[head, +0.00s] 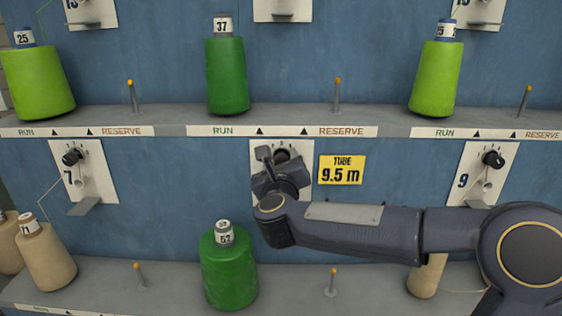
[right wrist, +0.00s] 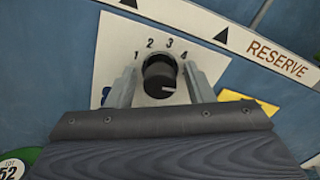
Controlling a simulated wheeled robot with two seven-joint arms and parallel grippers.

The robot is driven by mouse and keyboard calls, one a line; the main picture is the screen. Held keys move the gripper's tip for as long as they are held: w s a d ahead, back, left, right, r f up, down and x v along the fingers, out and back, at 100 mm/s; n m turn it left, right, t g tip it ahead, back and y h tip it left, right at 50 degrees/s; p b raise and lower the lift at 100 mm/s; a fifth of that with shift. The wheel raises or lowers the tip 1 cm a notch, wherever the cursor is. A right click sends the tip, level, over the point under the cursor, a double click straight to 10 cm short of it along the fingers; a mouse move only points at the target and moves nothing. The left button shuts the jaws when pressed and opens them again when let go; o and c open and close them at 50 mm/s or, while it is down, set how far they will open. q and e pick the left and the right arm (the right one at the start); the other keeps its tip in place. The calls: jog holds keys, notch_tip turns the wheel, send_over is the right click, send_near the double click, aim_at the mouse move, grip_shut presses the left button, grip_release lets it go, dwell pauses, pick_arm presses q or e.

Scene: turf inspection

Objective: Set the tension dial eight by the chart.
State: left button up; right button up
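The tension dial (right wrist: 159,75) is a black round knob on a white plate (right wrist: 112,58) marked 1, 2, 3, 4 along an arc. Its pale pointer line points right, below the 4; any mark there is hidden. My right gripper (right wrist: 162,84) is open, with one finger on each side of the knob and a visible gap at each side. In the head view my right gripper (head: 280,160) covers most of this plate (head: 306,146), between plates 7 and 9; its own number is hidden. No chart is in view. My left gripper is not in view.
Dial seven (head: 72,157) and dial nine (head: 493,159) are on either side. A yellow tag (head: 341,170) reads "TUBE 9.5 m". A green cone (head: 229,270) stands below on the lower shelf. Cones and thin pegs line the upper shelf (head: 170,118).

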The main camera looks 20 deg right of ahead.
jog(key=c, duration=0.8)
jog(key=shift+n, duration=0.4)
jog(key=n, duration=0.2)
jog(key=shift+n+b, duration=0.3)
jog(key=shift+n, duration=0.1)
jog(key=shift+a+n, duration=0.1)
jog(key=shift+n, duration=2)
jog(key=shift+f, duration=0.1)
jog(key=o, duration=1)
jog(key=shift+c, duration=0.2)
